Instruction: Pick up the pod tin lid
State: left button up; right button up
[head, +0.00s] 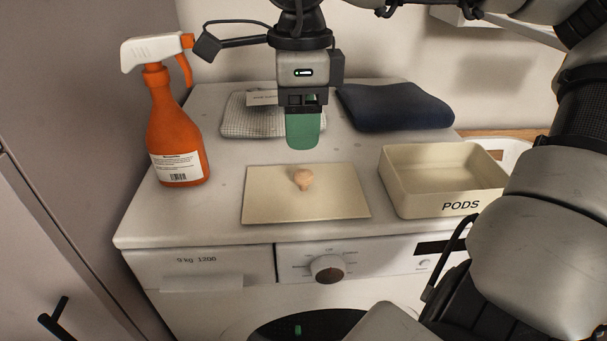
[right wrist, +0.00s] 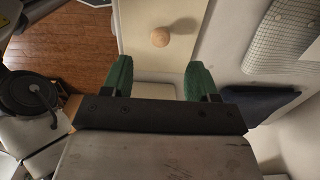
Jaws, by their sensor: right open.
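The pod tin lid (head: 265,205) is a flat cream panel with a round wooden knob (head: 303,179) in its middle. It lies flat on top of the white washing machine. My right gripper (head: 303,135) hangs above and behind the lid, pointing down, with green fingers. In the right wrist view the fingers (right wrist: 160,80) are spread apart and empty. The knob (right wrist: 160,37) shows beyond them, apart from them, on the lid (right wrist: 133,25). The open cream tin marked PODS (head: 425,203) stands to the right of the lid. My left gripper is not in view.
An orange spray bottle (head: 176,130) with a white head stands to the left on the machine. A folded light checked cloth (head: 250,120) and a folded dark blue cloth (head: 395,106) lie at the back. Bare top lies between bottle and lid.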

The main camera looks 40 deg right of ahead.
aim_at(303, 173)
notch_tip(303, 173, down, 3)
jog(key=shift+f, duration=0.2)
jog(key=shift+f+p, duration=0.35)
jog(key=shift+f, duration=0.25)
jog(key=f, duration=0.4)
jog(key=shift+d+f+p, duration=0.15)
jog(key=shift+d+p, duration=0.05)
jog(key=shift+p, duration=0.2)
jog(key=c, duration=1)
